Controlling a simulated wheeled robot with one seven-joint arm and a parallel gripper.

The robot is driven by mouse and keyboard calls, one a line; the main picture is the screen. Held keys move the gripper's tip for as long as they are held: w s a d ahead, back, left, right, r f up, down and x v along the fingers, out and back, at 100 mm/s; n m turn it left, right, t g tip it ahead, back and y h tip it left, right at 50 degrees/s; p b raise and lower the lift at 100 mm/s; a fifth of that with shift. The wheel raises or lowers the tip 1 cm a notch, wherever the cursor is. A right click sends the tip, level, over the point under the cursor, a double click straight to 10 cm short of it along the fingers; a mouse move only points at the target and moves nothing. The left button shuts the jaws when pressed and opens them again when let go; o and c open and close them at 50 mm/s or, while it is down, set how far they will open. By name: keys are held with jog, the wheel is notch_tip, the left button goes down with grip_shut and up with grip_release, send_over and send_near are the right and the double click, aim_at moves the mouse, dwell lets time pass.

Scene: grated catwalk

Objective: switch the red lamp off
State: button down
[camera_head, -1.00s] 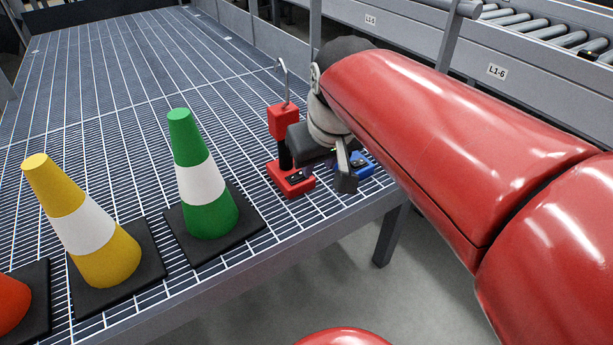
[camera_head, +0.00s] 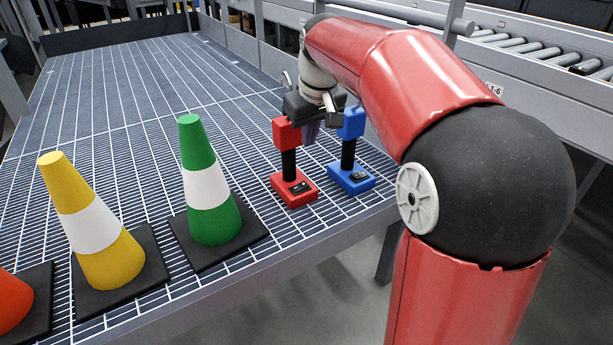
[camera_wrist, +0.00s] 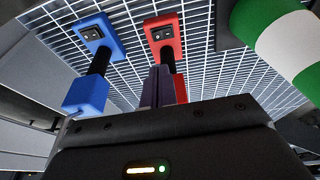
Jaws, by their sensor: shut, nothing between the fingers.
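The red lamp (camera_head: 294,189) stands upright on the grating, with a red base, a black post and a red head. A dark rocker switch (camera_head: 300,187) is on its base. In the wrist view the red lamp (camera_wrist: 165,38) shows its base and switch at the top middle, with its post partly hidden behind my fingers. My gripper (camera_head: 311,132) is shut and empty, pointing down behind and between the red lamp and the blue lamp.
A blue lamp (camera_head: 351,177) with its own switch stands just right of the red one. Green (camera_head: 208,186), yellow (camera_head: 95,226) and orange (camera_head: 12,303) cones stand to the left. The grating edge is near in front. Open grating lies behind left.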

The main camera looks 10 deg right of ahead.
jog(key=b, duration=0.2)
send_over(305, 186)
jog(key=f, duration=0.8)
jog(key=s+f, duration=0.1)
jog(key=f, duration=0.3)
jog(key=shift+b+x, duration=0.3)
jog(key=shift+x, duration=0.5)
jog(key=shift+s+d+f, duration=0.1)
jog(key=shift+s, duration=0.05)
jog(key=shift+d+f, duration=0.1)
jog(key=shift+f, duration=0.2)
jog(key=shift+s+a+r, duration=0.15)
jog(key=shift+s+a, duration=0.05)
jog(key=shift+a, duration=0.55)
